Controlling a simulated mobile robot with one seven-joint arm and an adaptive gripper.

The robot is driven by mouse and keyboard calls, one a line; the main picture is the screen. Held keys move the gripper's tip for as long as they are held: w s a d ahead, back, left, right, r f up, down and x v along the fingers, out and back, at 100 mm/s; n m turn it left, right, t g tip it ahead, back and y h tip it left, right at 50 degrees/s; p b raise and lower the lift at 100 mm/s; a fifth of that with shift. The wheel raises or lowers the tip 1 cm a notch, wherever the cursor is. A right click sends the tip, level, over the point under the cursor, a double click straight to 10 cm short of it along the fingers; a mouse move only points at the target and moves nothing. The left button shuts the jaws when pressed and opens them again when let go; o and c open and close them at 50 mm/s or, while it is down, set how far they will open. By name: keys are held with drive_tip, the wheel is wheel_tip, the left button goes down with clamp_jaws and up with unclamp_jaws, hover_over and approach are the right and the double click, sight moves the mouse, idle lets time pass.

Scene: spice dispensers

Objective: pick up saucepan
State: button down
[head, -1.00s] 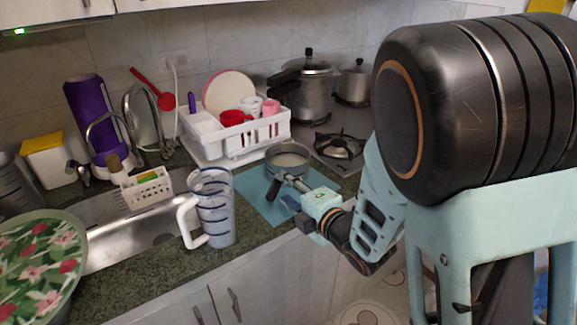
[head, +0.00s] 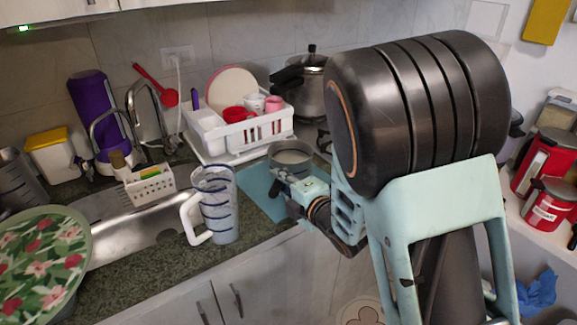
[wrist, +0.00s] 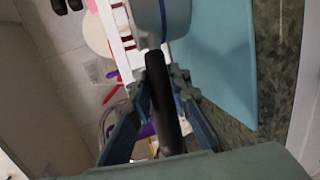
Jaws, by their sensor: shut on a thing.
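The saucepan (head: 291,155) is a small grey pan with pale contents, at the blue mat on the counter in the head view. Its round wall also shows at the top of the wrist view (wrist: 152,20). Its dark handle (wrist: 163,105) runs down between the fingers there. My gripper (head: 284,180) is shut on the handle near the pan, with a finger on each side in the wrist view. My gripper and arm partly hide the handle in the head view. I cannot tell whether the pan's base touches the mat.
The blue mat (head: 257,192) lies under or beside the pan. A white dish rack (head: 238,140) with cups stands close behind. A striped pitcher (head: 217,205) stands to the left, near the sink (head: 125,236). A pressure cooker (head: 312,88) is behind my arm.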

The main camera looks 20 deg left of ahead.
drive_tip(key=shift+w+r, duration=0.1)
drive_tip(key=shift+r, duration=0.05)
idle(0.3)
drive_tip(key=shift+r, duration=0.2)
